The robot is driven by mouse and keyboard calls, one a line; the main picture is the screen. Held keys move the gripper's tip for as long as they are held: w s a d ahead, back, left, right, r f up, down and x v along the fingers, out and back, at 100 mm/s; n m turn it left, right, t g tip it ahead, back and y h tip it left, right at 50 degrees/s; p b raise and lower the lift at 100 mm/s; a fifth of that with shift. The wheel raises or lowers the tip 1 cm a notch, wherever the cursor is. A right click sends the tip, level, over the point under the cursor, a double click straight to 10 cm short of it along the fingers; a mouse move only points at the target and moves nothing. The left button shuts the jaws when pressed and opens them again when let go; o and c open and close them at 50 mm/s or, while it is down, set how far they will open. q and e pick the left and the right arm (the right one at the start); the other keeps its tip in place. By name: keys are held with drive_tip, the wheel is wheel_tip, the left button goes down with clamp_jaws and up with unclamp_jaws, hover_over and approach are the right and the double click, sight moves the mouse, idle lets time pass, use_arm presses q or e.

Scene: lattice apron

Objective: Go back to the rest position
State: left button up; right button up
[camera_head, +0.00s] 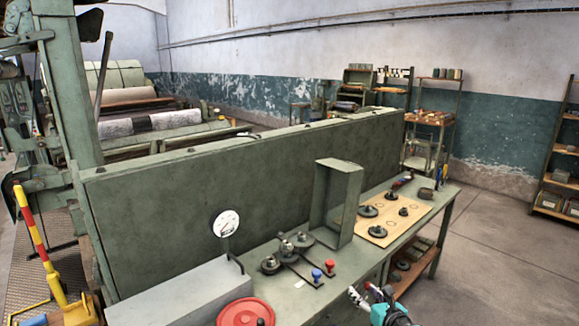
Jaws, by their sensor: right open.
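My right gripper (364,292) shows at the bottom edge, right of centre, in front of the green workbench (330,262). Its jaws are open, and I see nothing between them. Its teal body is partly cut off by the frame edge. My left gripper is not in view.
The bench carries a wooden board (400,220) with dark round parts, an upright green metal frame (337,200), red and blue knobs (323,270), a red round lid (245,313) and a grey box (185,295). A tall green panel (240,175) stands behind. Open floor (500,260) lies right.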

drive_tip(key=s+d+r+m+t+h, duration=0.2)
drive_tip(key=s+r+m+h, duration=0.1)
drive_tip(key=r+m, duration=0.55)
drive_tip(key=s+d+r+m+t+h, duration=0.2)
drive_tip(key=s+r+m+h, duration=0.1)
drive_tip(key=r+m, duration=0.55)
drive_tip(key=s+f+m+g+h, duration=0.1)
drive_tip(key=s+f+m+g, duration=0.2)
drive_tip(key=s+m, duration=0.5)
drive_tip(key=s+f+m+g+h, duration=0.1)
drive_tip(key=s+f+m+g, duration=0.25)
drive_tip(key=s+m, duration=0.35)
drive_tip(key=s+a+f+m+g+y, duration=0.4)
drive_tip(key=s+a+f, duration=0.4)
drive_tip(key=s, duration=0.4)
drive_tip(key=shift+s+a+m+g, duration=0.25)
drive_tip(key=shift+a+m+g, duration=0.15)
drive_tip(key=shift+m, duration=0.3)
